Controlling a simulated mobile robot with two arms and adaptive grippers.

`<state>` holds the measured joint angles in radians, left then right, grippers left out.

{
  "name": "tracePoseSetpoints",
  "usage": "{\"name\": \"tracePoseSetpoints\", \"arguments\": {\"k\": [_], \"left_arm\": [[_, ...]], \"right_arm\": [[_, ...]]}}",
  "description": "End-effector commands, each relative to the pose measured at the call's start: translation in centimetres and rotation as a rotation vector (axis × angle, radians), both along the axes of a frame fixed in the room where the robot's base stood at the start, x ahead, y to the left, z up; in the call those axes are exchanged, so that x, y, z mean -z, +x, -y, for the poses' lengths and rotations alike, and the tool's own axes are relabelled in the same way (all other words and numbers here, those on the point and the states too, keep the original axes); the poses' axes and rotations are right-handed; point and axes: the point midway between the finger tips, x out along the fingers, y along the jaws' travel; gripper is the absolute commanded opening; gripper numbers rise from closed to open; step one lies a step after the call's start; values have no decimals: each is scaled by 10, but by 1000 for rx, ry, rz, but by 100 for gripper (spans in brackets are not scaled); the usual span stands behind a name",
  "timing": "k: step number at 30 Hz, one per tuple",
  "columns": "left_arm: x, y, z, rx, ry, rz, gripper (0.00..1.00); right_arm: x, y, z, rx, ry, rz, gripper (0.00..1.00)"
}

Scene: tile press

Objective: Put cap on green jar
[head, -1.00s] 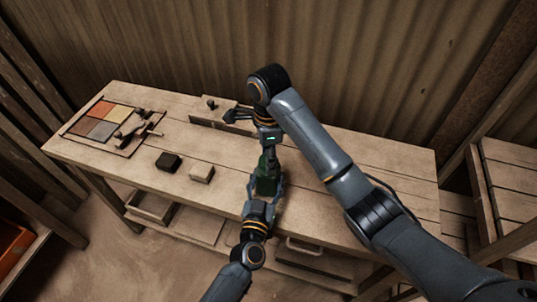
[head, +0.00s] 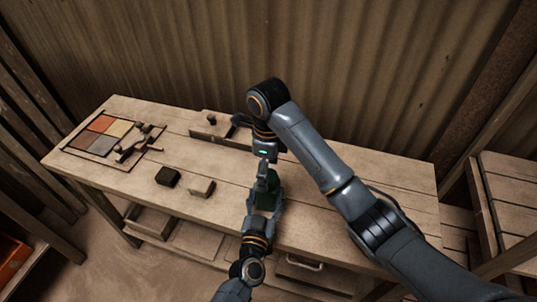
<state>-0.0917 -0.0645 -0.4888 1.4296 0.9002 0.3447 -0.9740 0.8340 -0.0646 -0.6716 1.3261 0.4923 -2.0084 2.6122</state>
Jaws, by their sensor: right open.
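The green jar (head: 271,188) is near the front edge of the workbench, partly hidden by both grippers. My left gripper (head: 264,207) reaches in from the bottom, with its fingers around the jar's near side, and appears shut on it. My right gripper (head: 268,173) points down from above, open, with its fingers over or beside the jar's top. I cannot tell whether it touches the jar. I cannot make out a cap; the jar's top is hidden by the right gripper.
The wooden workbench (head: 340,190) is clear on its right side. A dark block (head: 168,177) and a pale block (head: 201,188) lie left of the jar. A tray of coloured tiles (head: 98,136) with tools is at the far left. A small dark knob-like thing (head: 212,120) stands at the back.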

Motion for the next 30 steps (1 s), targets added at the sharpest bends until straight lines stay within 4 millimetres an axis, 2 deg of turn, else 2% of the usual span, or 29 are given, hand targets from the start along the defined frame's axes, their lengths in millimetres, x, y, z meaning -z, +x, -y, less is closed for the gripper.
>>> {"name": "tracePoseSetpoints", "arguments": {"k": [5,12,18,24,30], "left_arm": [[1,0,0,0,0,-2,0],[1,0,0,0,0,-2,0],[1,0,0,0,0,-2,0],[1,0,0,0,0,-2,0],[1,0,0,0,0,-2,0]], "right_arm": [[-19,2,2,-1,-5,7,73],[-71,2,2,2,-5,7,73],[-102,1,1,2,-3,3,73],[-114,0,1,2,-3,-1,73],[-115,0,1,2,-2,-2,73]]}}
